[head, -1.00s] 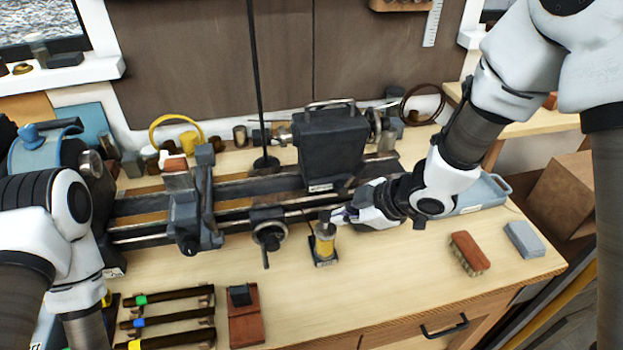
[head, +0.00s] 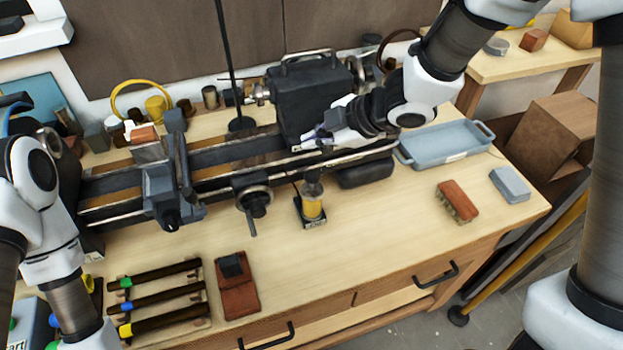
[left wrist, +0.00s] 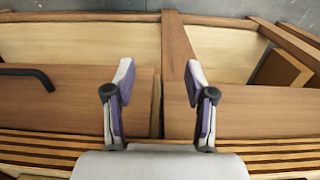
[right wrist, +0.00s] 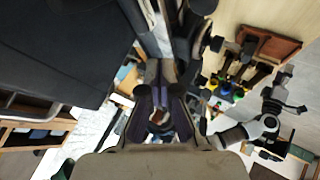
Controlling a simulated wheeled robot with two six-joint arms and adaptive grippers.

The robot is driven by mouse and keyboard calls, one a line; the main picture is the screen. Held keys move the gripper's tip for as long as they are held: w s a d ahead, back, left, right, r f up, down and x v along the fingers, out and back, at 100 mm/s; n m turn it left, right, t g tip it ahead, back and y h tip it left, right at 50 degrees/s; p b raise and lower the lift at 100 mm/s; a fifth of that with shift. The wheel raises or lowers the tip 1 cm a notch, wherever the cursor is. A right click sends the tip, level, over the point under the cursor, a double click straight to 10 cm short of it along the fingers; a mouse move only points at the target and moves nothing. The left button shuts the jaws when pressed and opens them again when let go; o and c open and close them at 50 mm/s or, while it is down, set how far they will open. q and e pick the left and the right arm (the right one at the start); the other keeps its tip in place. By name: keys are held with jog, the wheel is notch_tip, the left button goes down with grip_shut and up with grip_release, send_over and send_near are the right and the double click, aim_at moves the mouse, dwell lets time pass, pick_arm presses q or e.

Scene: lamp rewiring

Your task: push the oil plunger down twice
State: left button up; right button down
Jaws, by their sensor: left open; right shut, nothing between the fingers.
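The oil can with its plunger (head: 312,203) is a small yellow cylinder with a grey top. It stands upright on a dark square base on the workbench, in front of the lathe. My right gripper (head: 308,141) is shut and empty. It is above and behind the oil can in the head view, in front of the lathe's dark headstock, and does not touch the can. The right wrist view shows its fingers (right wrist: 160,78) close together; I cannot make out the can there. My left gripper (left wrist: 158,82) is open and empty over the bench's drawer fronts.
The lathe (head: 225,158) with its handwheel (head: 254,200) lies close behind the can. A grey tray (head: 447,145), a brush (head: 457,201) and a grey block (head: 510,184) are to the right. Several dark-handled tools (head: 163,297) lie front left.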

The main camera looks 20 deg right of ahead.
aim_at(312, 175)
notch_tip(312, 175, down, 5)
jog(key=b, duration=0.4)
jog(key=shift+f, duration=0.2)
jog(key=shift+f+b, duration=0.35)
dwell(0.6)
jog(key=shift+f, duration=0.4)
jog(key=shift+s+f+b, duration=0.1)
jog(key=shift+f+b, duration=1.1)
jog(key=shift+f, duration=0.05)
dwell(1.0)
dwell(0.4)
jog(key=shift+r+p, duration=1.7)
jog(key=shift+p, duration=0.2)
